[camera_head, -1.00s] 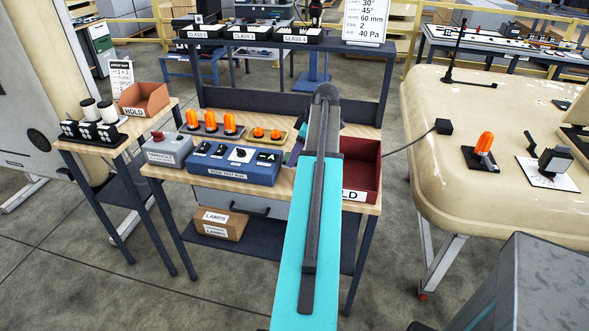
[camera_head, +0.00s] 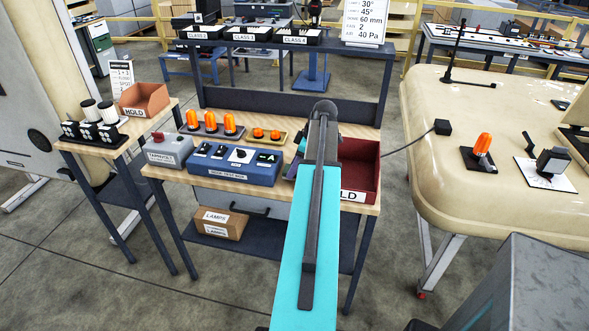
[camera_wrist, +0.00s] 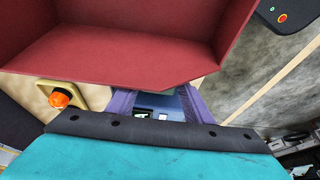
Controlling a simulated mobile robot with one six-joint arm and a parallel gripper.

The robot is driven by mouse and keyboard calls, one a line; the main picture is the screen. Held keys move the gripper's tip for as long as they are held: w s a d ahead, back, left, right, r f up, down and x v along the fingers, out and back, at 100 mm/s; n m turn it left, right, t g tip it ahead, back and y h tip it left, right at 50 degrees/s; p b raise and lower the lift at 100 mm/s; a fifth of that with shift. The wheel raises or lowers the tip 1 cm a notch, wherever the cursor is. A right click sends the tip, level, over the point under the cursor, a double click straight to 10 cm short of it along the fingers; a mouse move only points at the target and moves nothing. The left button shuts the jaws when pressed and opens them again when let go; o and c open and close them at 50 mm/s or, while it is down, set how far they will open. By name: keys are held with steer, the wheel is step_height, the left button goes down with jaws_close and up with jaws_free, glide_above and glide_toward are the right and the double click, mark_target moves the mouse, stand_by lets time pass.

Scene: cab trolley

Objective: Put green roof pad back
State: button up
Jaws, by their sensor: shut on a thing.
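My gripper (camera_wrist: 155,104) shows in the wrist view as two purple fingers beyond a dark plate, beside the red bin (camera_wrist: 130,60). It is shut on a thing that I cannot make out. In the head view my own arm hides most of the gripper, over the right part of the wooden bench (camera_head: 362,208). I cannot pick out a green roof pad for certain in either view. The cream roof (camera_head: 440,110) stands at the right. It carries a dark pad with an orange lamp (camera_head: 483,144) and a white pad (camera_head: 545,178) with a dark fitting.
The red bin also stands at the bench's right end (camera_head: 365,158). A blue test box (camera_head: 232,168), a grey box (camera_head: 166,150) and several orange lamps (camera_head: 229,122) stand left of my arm. An orange-brown HOLD bin (camera_head: 145,99) stands on the left table. A cable runs to the roof.

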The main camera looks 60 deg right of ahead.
steer(key=shift+f, duration=0.75)
steer(key=shift+f, duration=0.15)
steer(key=o, duration=1)
steer(key=shift+b+v, duration=1.55)
steer(key=shift+v, duration=4.6)
steer(key=shift+w+a, duration=0.1)
